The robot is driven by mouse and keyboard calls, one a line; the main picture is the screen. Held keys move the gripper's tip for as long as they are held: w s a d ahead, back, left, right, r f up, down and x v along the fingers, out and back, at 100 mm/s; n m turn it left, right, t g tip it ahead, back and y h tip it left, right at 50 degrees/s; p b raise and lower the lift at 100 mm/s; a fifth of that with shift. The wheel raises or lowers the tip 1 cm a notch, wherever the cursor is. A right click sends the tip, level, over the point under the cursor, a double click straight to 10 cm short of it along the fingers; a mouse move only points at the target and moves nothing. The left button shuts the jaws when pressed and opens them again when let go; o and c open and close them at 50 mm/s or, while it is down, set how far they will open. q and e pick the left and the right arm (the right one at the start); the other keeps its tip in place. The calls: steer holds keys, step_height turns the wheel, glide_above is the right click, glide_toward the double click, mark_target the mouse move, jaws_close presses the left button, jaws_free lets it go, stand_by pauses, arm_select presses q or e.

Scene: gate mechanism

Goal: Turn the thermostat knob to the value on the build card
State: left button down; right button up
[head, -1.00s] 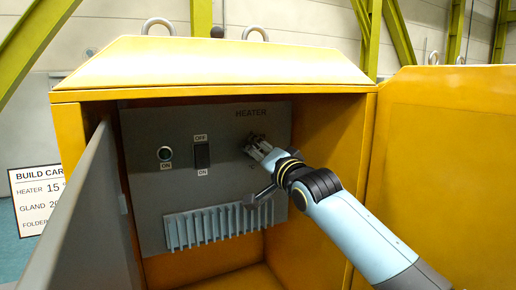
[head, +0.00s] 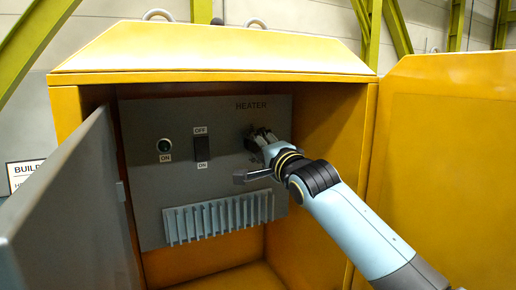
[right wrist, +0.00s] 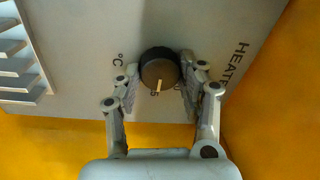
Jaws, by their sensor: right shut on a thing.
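The thermostat knob (right wrist: 160,66) is round and dark, with a pale pointer line aimed toward the bottom of the right wrist view. A printed number by the pointer is partly hidden; only a "5" reads clearly. My right gripper (head: 258,138) reaches into the cabinet below the HEATER label. In the right wrist view its fingers (right wrist: 160,80) are shut on the knob, one on each side. The knob is mostly hidden by the gripper in the head view. The build card (head: 23,173) is largely hidden behind the grey door at left. My left gripper is not in view.
The grey panel (head: 140,200) also holds a round button (head: 164,146), an ON/OFF switch (head: 201,148) and a finned block (head: 217,219) below. Yellow cabinet walls (head: 330,150) enclose it. A grey door (head: 70,220) stands open at left.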

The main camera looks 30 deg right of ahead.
steer(key=o, duration=1.2)
steer(key=shift+d, duration=0.1)
steer(key=s, duration=0.8)
steer(key=s+f, duration=0.1)
steer(key=s, duration=0.3)
steer(key=shift+a, duration=0.4)
